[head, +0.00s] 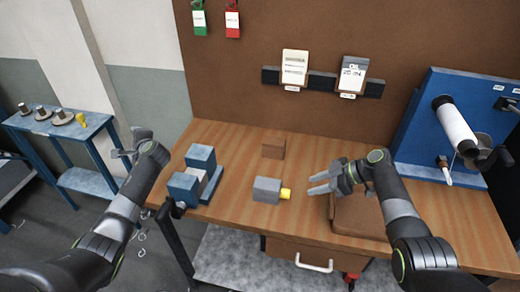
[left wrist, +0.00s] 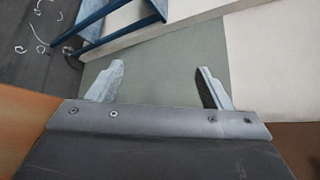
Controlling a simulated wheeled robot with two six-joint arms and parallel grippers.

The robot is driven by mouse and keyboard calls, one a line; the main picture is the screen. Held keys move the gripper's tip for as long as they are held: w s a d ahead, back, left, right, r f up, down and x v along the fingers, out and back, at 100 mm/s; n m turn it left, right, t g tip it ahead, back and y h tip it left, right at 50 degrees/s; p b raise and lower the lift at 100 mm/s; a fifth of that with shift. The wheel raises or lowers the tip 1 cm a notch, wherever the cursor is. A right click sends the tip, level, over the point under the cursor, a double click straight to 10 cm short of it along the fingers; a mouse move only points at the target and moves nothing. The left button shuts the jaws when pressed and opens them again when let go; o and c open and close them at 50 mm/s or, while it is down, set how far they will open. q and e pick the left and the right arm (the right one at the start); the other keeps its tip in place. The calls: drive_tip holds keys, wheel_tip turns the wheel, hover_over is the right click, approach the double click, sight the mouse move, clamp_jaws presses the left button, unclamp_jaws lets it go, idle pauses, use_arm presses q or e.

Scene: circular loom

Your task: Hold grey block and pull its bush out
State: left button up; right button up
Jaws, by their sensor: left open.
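The grey block (head: 267,189) lies on the wooden table, near its front edge. The yellow bush (head: 286,194) sticks out of the block's right side. My right gripper (head: 311,184) is just to the right of the bush, apart from it, with its two fingers spread and pointing left. My left gripper (head: 123,144) is off the table's left side, far from the block. In the left wrist view its two fingers (left wrist: 160,68) are wide apart with nothing between them.
A blue fixture with a grey middle (head: 184,187) stands left of the block. A brown block (head: 273,148) lies behind it. A brown case (head: 358,217) lies below my right arm. A blue machine with a white roll (head: 410,140) stands at right. A blue side table (head: 92,125) is at far left.

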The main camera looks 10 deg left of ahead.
use_arm(q)
drive_tip(key=w+d+r+g+h, duration=0.2)
drive_tip(key=w+d+r, duration=0.2)
drive_tip(key=d, duration=0.6)
drive_tip(key=m+g+h, duration=0.5)
drive_tip(key=m+h, duration=0.1)
drive_tip(key=h, duration=0.4)
hover_over(263, 189)
drive_tip(key=w, duration=0.2)
drive_tip(key=f, duration=1.6)
drive_tip(key=shift+w+a+f, duration=0.2)
drive_tip(key=shift+a+f, duration=0.05)
drive_tip(key=c, duration=1.4)
